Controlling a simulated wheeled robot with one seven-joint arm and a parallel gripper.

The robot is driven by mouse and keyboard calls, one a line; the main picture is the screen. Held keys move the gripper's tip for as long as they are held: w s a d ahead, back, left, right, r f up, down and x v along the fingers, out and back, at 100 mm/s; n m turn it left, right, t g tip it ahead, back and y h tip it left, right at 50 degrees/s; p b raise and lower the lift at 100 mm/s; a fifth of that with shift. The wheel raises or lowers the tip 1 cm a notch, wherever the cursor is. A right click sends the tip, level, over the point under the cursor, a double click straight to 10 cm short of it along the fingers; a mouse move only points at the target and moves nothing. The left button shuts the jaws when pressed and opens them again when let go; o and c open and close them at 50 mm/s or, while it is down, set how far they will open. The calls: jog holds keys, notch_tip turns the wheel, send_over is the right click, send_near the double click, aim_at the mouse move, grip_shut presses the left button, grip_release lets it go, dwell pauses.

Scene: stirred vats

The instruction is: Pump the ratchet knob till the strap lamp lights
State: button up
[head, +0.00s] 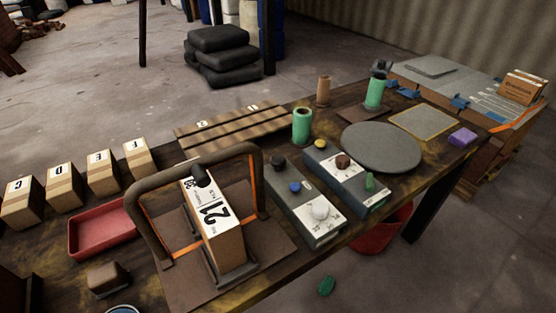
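A carton marked 21 (222,228) stands on a brown base plate (182,283) under a dark arched frame (137,210). Orange straps (261,185) run down inside the frame's sides. A black knob (202,177) shows at the carton's far top end. To its right, a grey control box (297,212) carries a black knob (278,164), a small blue dome (295,187) and a white knob (320,210). I cannot tell which is the ratchet knob or strap lamp. My gripper is out of view.
Several lettered cartons (103,172) and a red tray (103,230) are at left. A slatted board (229,130), green cups (302,126), a grey disc (380,147) and a purple block (462,136) are behind and right. A red bin (382,237) stands below the table's front edge.

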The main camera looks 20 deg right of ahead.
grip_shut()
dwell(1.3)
